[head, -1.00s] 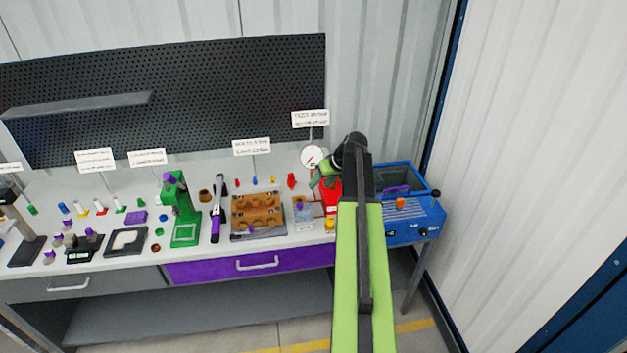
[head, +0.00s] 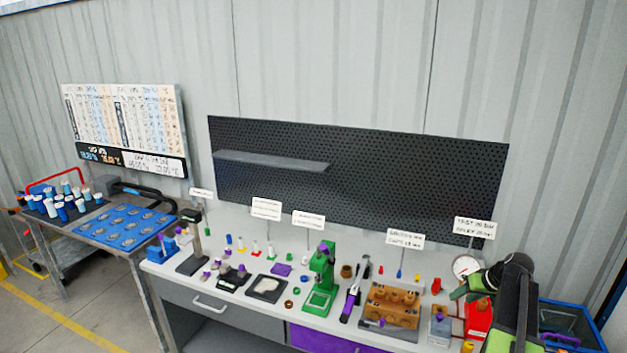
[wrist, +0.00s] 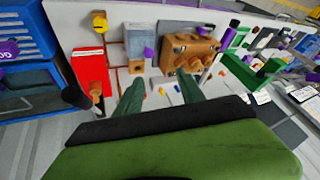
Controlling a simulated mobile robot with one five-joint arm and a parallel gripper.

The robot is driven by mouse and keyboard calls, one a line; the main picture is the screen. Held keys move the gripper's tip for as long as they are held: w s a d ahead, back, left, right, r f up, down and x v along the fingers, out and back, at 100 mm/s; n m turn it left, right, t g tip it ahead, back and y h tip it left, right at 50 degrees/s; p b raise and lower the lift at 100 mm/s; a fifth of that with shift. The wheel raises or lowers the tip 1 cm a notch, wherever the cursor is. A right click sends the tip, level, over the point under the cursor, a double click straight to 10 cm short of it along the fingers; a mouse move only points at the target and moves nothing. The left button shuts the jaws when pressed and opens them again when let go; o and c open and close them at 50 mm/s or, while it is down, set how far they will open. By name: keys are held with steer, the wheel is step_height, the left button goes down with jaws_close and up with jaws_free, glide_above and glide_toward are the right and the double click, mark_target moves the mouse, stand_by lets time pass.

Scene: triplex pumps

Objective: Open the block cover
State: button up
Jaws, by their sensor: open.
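An orange-brown block (head: 385,312) with several round features on it sits on a dark plate on the bench, right of centre in the head view. The block also shows in the wrist view (wrist: 181,47), ahead of the fingers. I cannot make out which part is its cover. My gripper (wrist: 160,90) has two green fingers spread apart with nothing between them. In the head view its green end (head: 460,291) is to the right of the block, apart from it, by a red object (head: 479,319). My arm hides part of the bench's right end.
A green press (head: 321,283) and a purple-and-black tool (head: 350,303) stand left of the block. A clear box (head: 439,328) stands to its right. A gauge (head: 466,266) and a blue basin (head: 560,322) are at the right end. Small parts crowd the bench.

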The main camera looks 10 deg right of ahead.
steer(key=w+a+f+n+g+b, duration=0.1)
steer(key=w+a+f+n+b, duration=0.15)
steer(key=a, duration=0.65)
steer(key=w+a+f+n+y+b, duration=0.1)
steer(key=w+a+f+b, duration=0.15)
steer(key=a, duration=0.75)
steer(key=w+a+f+n+g+b, duration=0.1)
steer(key=w+a+f+b, duration=0.2)
steer(key=a, duration=0.6)
steer(key=s+a+f+n+g+b, duration=0.1)
steer(key=s+a+f, duration=0.15)
steer(key=a, duration=0.35)
steer(key=s+a+f+n+g+b, duration=0.1)
steer(key=s+a+f, duration=0.15)
steer(key=a, duration=0.45)
steer(key=s+a+f+h+b, duration=0.1)
steer(key=s+a+f+b, duration=0.15)
steer(key=s+a, duration=0.35)
steer(key=s+m, duration=0.1)
steer(key=s+d+m+g+h, duration=0.1)
steer(key=s, duration=0.1)
steer(key=s+d+m+g+p, duration=0.1)
steer(key=m, duration=0.1)
steer(key=shift+s+d+f+h, duration=0.2)
steer(key=shift+s+d+h, duration=0.05)
steer(key=shift+h, duration=0.15)
